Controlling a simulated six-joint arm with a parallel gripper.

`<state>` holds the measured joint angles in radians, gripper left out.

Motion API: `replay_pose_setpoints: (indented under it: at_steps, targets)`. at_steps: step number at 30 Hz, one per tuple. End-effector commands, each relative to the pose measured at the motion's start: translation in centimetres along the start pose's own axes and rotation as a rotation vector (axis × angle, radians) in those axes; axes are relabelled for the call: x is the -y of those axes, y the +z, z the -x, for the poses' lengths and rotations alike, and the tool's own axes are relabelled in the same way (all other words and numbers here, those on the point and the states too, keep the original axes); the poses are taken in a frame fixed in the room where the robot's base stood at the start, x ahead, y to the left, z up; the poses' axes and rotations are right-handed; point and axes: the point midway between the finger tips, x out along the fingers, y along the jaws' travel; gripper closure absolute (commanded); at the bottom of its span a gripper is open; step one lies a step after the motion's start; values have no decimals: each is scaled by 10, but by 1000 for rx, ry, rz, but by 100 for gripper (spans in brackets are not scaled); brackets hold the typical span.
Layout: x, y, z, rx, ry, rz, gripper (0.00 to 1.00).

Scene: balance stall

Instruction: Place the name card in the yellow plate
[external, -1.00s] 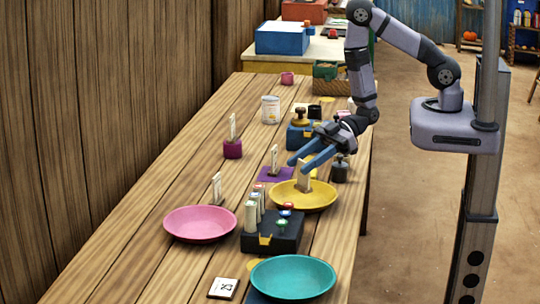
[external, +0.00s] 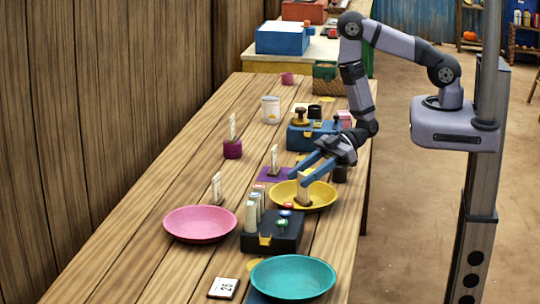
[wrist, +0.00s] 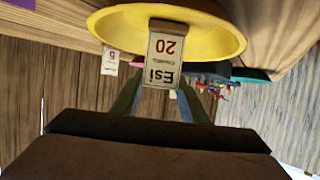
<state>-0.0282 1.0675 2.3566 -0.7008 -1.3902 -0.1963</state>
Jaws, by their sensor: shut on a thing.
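The name card (external: 304,193), a cream upright card with "Esi" and "20" on it, is between the blue fingers of my gripper (external: 299,177). It also shows upside down in the wrist view (wrist: 164,58). My gripper is shut on the card. The card's lower end is within the rim of the yellow plate (external: 322,200) in the external view. The plate lies just behind the card in the wrist view (wrist: 112,30). I cannot tell whether the card touches the plate's bottom.
A pink plate (external: 200,224) and a teal plate (external: 292,277) flank a dark block (external: 272,238) holding several coloured-top pieces. Other cards stand on the left, one on a purple mat (external: 283,175). A white tile (external: 224,288) lies in front. Free table is along the left.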

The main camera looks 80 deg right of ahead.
Motion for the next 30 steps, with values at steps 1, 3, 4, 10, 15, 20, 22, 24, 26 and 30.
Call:
replay_pose_setpoints:
  at_steps: [1, 3, 4, 10, 15, 20, 22, 24, 26, 30]
  targets:
    - [0, 0, 0, 0, 0, 0, 94]
    - [0, 3, -1, 0, 0, 0, 94]
    - [0, 4, -2, 0, 0, 0, 94]
    - [0, 3, -1, 0, 0, 0, 41]
    - [0, 3, -1, 0, 0, -1, 41]
    - [0, -1, 0, 0, 0, 0, 41]
    - [-1, 0, 3, 1, 2, -1, 41]
    - [-1, 1, 10, 1, 2, -2, 41]
    - [-1, 2, 17, 2, 4, -3, 41]
    - [-2, 2, 39, 1, 6, -3, 41]
